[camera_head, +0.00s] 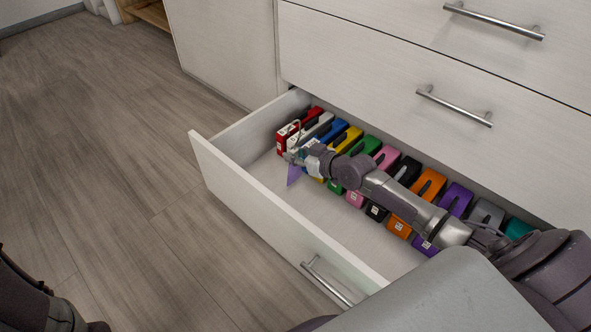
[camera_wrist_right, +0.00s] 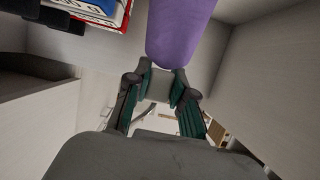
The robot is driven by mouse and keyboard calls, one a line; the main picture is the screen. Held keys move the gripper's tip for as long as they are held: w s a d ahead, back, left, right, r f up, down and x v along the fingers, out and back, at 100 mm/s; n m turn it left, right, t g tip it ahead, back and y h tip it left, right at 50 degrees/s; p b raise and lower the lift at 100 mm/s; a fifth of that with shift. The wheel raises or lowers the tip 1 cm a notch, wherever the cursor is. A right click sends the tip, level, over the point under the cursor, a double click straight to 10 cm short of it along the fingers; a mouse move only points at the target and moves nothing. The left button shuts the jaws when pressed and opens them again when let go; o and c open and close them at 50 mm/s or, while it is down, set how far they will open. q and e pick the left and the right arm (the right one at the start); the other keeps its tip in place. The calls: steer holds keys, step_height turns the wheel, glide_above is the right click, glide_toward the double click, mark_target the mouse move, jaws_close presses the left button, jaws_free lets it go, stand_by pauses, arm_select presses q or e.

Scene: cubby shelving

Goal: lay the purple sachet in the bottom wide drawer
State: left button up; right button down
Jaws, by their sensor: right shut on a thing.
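The bottom wide drawer (camera_head: 225,175) is pulled open in the head view. My right arm reaches across it from the right. My right gripper (camera_head: 292,158) is over the drawer's left end and shut on the purple sachet (camera_head: 294,175), which hangs below the fingers. In the right wrist view the sachet (camera_wrist_right: 180,35) extends up from between the fingertips (camera_wrist_right: 160,84). I cannot tell whether it touches the drawer floor. Part of my left arm shows at the lower left of the head view, but its gripper does not show.
A row of coloured boxes stands along the drawer's back, including a red box (camera_head: 283,135), a yellow box (camera_head: 349,138) and an orange box (camera_head: 428,186). Drawer floor is bare (camera_head: 268,172) in front of the row. Closed drawers with bar handles (camera_head: 455,106) are above.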

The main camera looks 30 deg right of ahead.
mark_target(294, 173)
step_height(294, 173, down, 4)
steer(key=b, duration=0.3)
steer(key=shift+b, duration=0.35)
steer(key=shift+r, duration=0.1)
steer(key=c, duration=1)
jaws_free()
